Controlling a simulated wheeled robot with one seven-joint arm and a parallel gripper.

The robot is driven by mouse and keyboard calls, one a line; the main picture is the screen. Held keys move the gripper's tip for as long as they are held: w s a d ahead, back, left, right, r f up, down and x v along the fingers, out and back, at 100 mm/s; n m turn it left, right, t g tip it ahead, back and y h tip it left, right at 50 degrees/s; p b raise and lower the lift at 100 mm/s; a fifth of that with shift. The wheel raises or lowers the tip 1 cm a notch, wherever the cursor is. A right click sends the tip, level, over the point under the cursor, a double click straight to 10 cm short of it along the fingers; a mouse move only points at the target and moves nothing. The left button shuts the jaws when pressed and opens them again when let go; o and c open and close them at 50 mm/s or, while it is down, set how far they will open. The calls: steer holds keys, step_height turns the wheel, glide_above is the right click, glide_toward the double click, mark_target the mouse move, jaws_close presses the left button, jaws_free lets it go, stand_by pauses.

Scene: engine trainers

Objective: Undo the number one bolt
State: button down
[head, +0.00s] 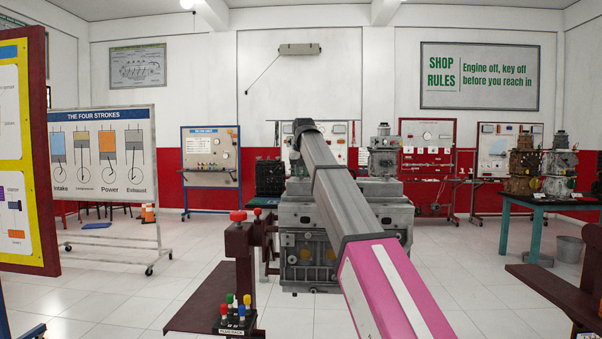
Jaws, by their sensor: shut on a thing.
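A large grey engine block (298,215) stands in the middle of the room, with boxy metal castings and a round-holed lower face (310,258). My own arm reaches up across it from the bottom right and covers much of its middle. My gripper cannot be made out; the far end of the arm hides it or lies beyond what I can see. No bolt marked number one can be picked out at this distance.
A dark red stand with red knobs (238,216) and a shelf with coloured knobs (236,312) stand close at front left. A green table (548,203) bears engine parts at right. A Four Strokes board (102,170) stands left. Tiled floor is open between.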

steer(key=n, duration=0.2)
steer(key=n+y, duration=0.1)
steer(key=n, duration=0.1)
steer(key=shift+w+d+y, duration=0.1)
steer(key=shift+y, duration=0.2)
steer(key=shift+d+n+g+y, duration=0.1)
steer(key=shift+n+g+y, duration=0.25)
steer(key=shift+n, duration=0.7)
steer(key=shift+n+g+y, duration=0.15)
steer(key=shift+n+g, duration=0.3)
steer(key=shift+n, duration=0.6)
steer(key=c, duration=1)
jaws_free()
steer(key=v, duration=1)
steer(key=shift+d+r, duration=0.15)
steer(key=shift+r, duration=0.2)
